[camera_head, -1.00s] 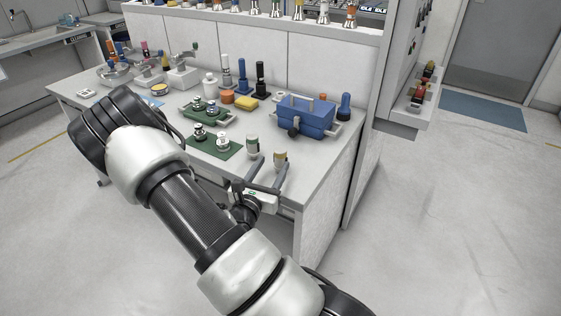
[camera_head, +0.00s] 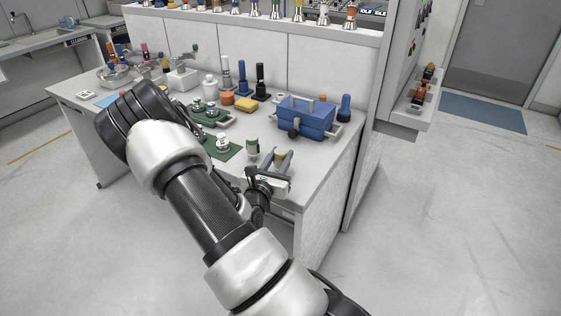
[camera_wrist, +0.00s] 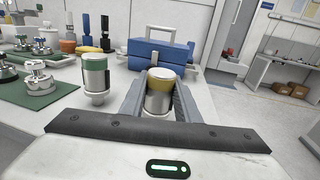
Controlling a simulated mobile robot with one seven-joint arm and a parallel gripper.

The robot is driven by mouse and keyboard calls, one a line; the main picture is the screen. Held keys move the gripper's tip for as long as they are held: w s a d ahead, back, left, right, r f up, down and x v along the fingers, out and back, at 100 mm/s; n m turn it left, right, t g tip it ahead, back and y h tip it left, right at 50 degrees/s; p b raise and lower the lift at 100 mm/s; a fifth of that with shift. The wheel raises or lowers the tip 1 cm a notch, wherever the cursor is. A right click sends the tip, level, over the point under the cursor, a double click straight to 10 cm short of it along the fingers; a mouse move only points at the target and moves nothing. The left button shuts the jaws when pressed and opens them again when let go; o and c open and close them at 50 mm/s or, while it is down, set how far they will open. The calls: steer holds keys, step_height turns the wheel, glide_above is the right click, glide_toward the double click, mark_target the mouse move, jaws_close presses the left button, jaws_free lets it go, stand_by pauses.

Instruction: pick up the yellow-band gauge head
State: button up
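The yellow-band gauge head (camera_wrist: 160,92) is a silver cylinder with a yellow band near its top, upright near the bench's front edge. My gripper (camera_wrist: 160,98) is open, with one finger on each side of it in the wrist view. Whether the fingers touch it I cannot tell, and its lower part is hidden by the gripper body. In the head view my gripper (camera_head: 277,163) is at the bench's front right corner, and the gauge head is mostly hidden between the fingers. A green-band gauge head (camera_wrist: 95,75) stands just left of my gripper.
A blue toolbox (camera_head: 306,118) stands behind the gripper. To the left are a green mat (camera_head: 222,150) with metal fittings, a yellow sponge (camera_head: 245,104) and an orange piece (camera_head: 227,98). A wall panel (camera_head: 385,90) rises beyond the bench's right end.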

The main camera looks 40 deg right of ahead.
jaws_close()
step_height(320, 180, up, 10)
steer(key=p, duration=0.2)
steer(key=shift+p, duration=0.35)
